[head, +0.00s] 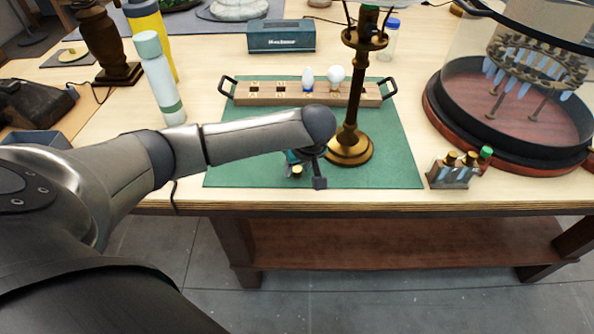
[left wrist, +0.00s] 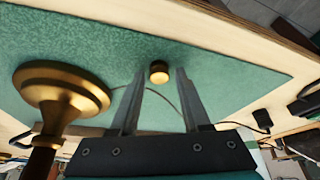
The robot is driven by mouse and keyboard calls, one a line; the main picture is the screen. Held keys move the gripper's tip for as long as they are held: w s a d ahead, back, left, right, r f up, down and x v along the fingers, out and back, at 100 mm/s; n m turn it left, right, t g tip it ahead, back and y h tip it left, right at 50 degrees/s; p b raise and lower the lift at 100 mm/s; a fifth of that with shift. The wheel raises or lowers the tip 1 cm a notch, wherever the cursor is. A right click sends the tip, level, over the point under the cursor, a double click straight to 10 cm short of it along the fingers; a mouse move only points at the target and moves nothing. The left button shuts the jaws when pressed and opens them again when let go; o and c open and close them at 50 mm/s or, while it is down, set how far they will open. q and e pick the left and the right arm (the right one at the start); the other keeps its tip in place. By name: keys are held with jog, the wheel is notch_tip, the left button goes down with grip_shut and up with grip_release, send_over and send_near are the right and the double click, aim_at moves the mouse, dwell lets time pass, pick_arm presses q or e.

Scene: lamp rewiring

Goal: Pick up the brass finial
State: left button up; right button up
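The brass finial (head: 297,170) is a small round brass piece on the green mat (head: 390,150), near its front edge and left of the lamp's foot. In the left wrist view the finial (left wrist: 159,72) shows between the tips of my left gripper (left wrist: 161,68). The two fingers are apart, with a gap on each side of it, and neither seems to touch it. In the head view my left gripper (head: 305,168) points down over the mat and partly hides the finial. My right gripper is in neither view.
The brass lamp (head: 351,148) stands close right of my gripper; its foot (left wrist: 60,88) fills the wrist view's left. A wooden bulb rack (head: 350,97) lies behind. A small vial holder (head: 452,172) and a glass-domed chandelier (head: 520,100) stand right. A bottle (head: 160,80) stands left.

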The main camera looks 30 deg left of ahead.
pick_arm(q)
grip_shut()
dwell(0.4)
